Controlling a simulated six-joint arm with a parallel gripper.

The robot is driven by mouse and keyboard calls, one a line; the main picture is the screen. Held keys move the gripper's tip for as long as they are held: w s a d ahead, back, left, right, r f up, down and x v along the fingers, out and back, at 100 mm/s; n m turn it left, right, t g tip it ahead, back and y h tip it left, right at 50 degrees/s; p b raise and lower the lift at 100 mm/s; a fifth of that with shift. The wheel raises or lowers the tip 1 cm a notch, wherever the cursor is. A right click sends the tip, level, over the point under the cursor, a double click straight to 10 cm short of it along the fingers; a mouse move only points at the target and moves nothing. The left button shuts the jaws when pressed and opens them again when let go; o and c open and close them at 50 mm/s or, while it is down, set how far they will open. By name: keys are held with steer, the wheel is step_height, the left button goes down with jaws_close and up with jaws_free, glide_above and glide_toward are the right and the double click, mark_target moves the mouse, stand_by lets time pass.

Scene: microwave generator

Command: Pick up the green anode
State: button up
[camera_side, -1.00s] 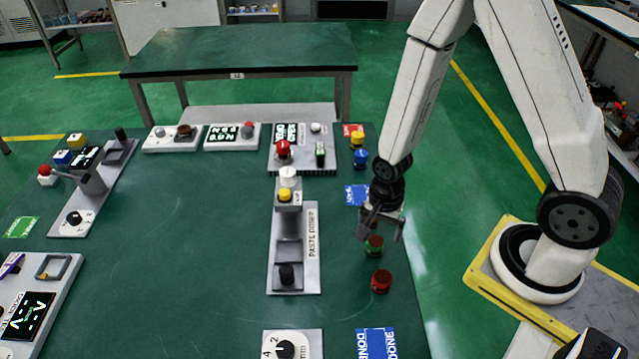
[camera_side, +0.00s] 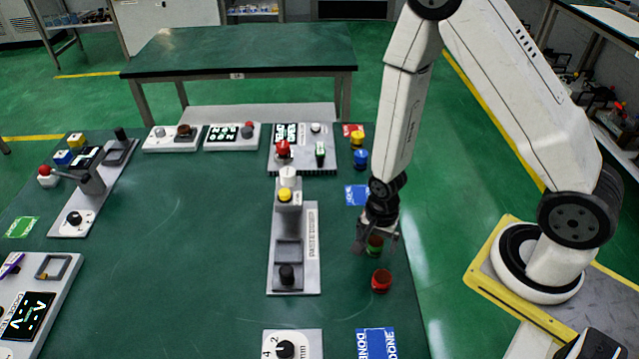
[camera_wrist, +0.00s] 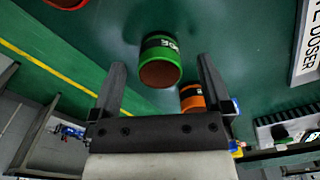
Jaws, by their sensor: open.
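The green anode (camera_side: 374,246) is a short cylinder with a green band and a reddish-brown end. It stands on the green table near the right edge. In the wrist view the green anode (camera_wrist: 160,60) appears just beyond the fingertips, between them and slightly left of centre. My gripper (camera_side: 376,240) is open and empty, pointing down at the green anode, with its fingers around or just above its top. I cannot tell how far the fingers reach down its sides. In the wrist view both fingers of my gripper (camera_wrist: 160,75) are spread wide.
A red anode (camera_side: 381,281) stands close in front of the green one. Blue (camera_side: 360,158) and yellow (camera_side: 357,138) cylinders stand behind. An orange cylinder (camera_wrist: 192,98) shows near the right finger. The paste doser panel (camera_side: 311,270) lies to the left, with bare table between.

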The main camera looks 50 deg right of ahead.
steer(key=shift+f, duration=0.55)
jaws_close()
